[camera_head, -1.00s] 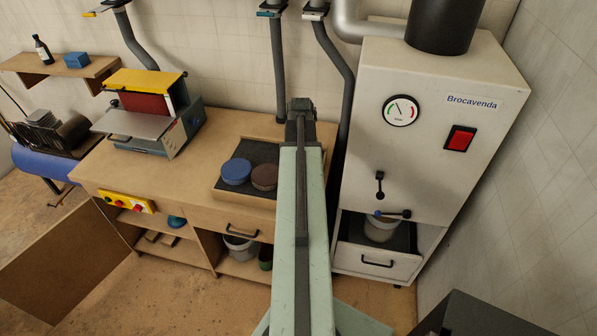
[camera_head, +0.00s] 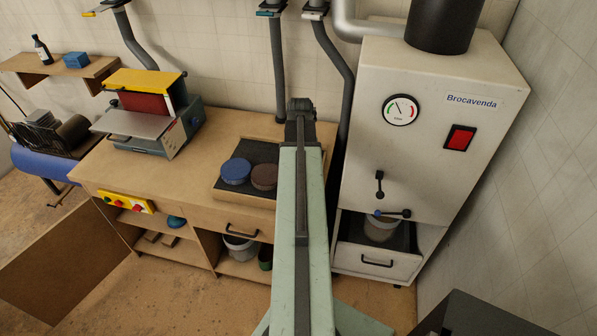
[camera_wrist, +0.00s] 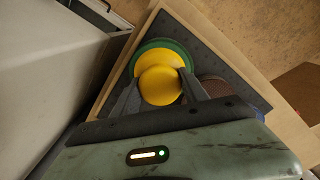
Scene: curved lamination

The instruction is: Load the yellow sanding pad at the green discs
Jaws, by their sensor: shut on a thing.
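In the wrist view my gripper (camera_wrist: 160,88) has its two dark fingers on either side of a yellow sanding pad (camera_wrist: 160,84) and is shut on it. The pad has a round knob-like top over a wider yellow disc. It is over a green disc (camera_wrist: 143,47), whose rim shows around the pad's far side. I cannot tell whether the pad touches the green disc. In the head view my arm hides the pad, the green disc and the fingertips.
A blue disc stack (camera_head: 236,171) and a brown disc stack (camera_head: 264,176) lie on the dark tray (camera_head: 258,153) left of my arm. A wooden rim edges the tray. The white Brocavenda cabinet (camera_head: 425,140) stands close on the right. A sander (camera_head: 150,115) stands on the bench at left.

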